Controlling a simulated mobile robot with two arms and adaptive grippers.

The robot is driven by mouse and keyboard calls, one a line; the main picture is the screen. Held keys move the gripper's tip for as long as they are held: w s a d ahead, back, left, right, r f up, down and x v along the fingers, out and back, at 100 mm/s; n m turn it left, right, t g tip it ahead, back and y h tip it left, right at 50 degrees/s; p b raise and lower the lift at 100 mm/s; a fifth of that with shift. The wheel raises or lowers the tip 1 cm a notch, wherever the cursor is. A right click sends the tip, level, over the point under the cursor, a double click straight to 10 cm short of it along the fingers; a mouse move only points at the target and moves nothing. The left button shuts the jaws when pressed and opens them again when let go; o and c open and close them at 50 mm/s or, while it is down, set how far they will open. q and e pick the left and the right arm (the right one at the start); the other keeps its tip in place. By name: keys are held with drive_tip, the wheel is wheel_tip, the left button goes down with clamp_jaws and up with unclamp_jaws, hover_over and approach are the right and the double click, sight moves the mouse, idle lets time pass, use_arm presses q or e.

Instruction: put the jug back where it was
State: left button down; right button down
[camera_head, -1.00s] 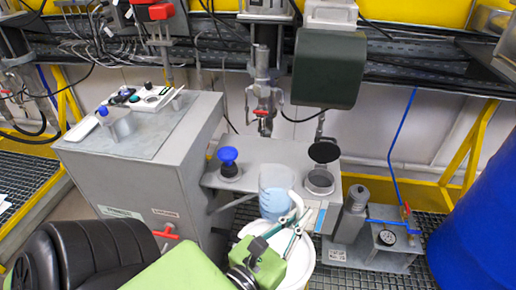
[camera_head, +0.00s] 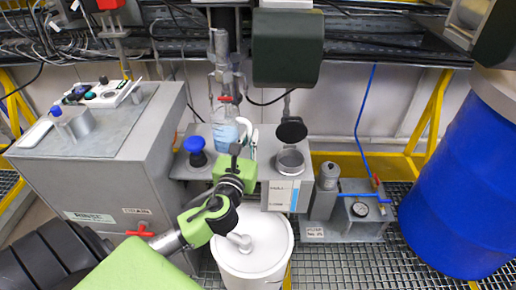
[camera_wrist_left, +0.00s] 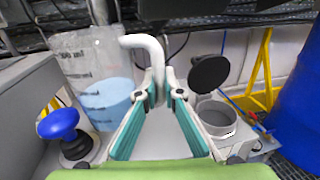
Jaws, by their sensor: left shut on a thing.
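The jug (camera_head: 225,128) is clear, with pale blue liquid and a white handle. It is upright at the back of the grey bench, between a blue knob and an open round port. My left gripper (camera_head: 247,146) is shut on the jug's handle. In the left wrist view the jug (camera_wrist_left: 100,88) fills the left side, and the teal fingers of my left gripper (camera_wrist_left: 160,92) close on the lower handle. I cannot tell whether the jug's base touches the bench. My right gripper is not in view.
The blue knob (camera_head: 195,146) is left of the jug. The round port (camera_head: 290,161) with its black lid (camera_head: 291,130) raised is to the right. Metal pipework (camera_head: 222,70) hangs just behind the jug. A white drum (camera_head: 268,258) stands below my arm; a blue drum (camera_head: 455,190) stands right.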

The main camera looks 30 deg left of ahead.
use_arm(q)
drive_tip(key=w+f, duration=0.2)
drive_tip(key=w+f+b, duration=0.1)
drive_tip(key=w+f, duration=0.1)
drive_tip(key=w+a+f, duration=0.1)
drive_tip(key=w+f, duration=0.2)
drive_tip(key=shift+f+b, duration=0.35)
drive_tip(key=shift+f, duration=1.1)
drive_tip(key=shift+f, duration=0.1)
drive_tip(key=c, duration=2.2)
unclamp_jaws()
drive_tip(key=shift+o, duration=0.2)
